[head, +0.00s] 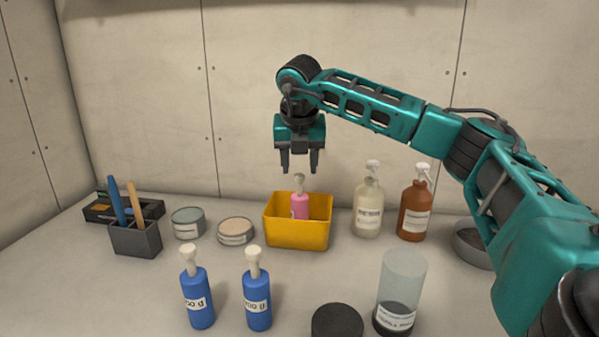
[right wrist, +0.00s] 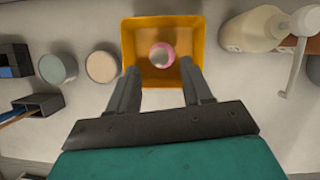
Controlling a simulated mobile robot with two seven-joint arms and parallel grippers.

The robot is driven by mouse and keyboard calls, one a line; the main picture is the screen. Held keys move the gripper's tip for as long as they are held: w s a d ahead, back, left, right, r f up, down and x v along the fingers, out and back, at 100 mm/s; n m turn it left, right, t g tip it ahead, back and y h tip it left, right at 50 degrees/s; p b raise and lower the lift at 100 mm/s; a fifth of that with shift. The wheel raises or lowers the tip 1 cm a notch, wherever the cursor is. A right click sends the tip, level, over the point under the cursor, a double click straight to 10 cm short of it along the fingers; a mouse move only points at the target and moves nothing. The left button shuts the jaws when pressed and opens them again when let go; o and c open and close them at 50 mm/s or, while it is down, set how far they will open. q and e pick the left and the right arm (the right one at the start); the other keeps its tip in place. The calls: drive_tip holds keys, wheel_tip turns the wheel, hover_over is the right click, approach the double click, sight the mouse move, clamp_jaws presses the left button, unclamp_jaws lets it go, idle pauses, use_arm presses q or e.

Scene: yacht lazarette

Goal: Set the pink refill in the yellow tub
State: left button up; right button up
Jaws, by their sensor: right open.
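The pink refill (head: 300,206) with a pale knobbed top stands upright inside the yellow tub (head: 297,235). In the right wrist view the refill (right wrist: 162,55) shows from above, within the walls of the tub (right wrist: 129,44). My right gripper (head: 300,169) is open and empty above the refill, its fingers pointing down and apart from the refill's top. The fingers also show in the right wrist view (right wrist: 160,85). My left gripper is not in view.
Two blue bottles (head: 257,303) and a clear jar (head: 403,275) stand in front. A cream spray bottle (head: 368,208) and a brown spray bottle (head: 414,211) stand right of the tub. Round tins (head: 236,232) and a pen holder (head: 136,240) are left. A dark lid (head: 337,322) lies at front.

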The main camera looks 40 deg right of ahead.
drive_tip(key=v, duration=0.8)
drive_tip(key=shift+r+p, duration=0.2)
drive_tip(key=shift+p, duration=0.1)
drive_tip(key=shift+a, duration=0.1)
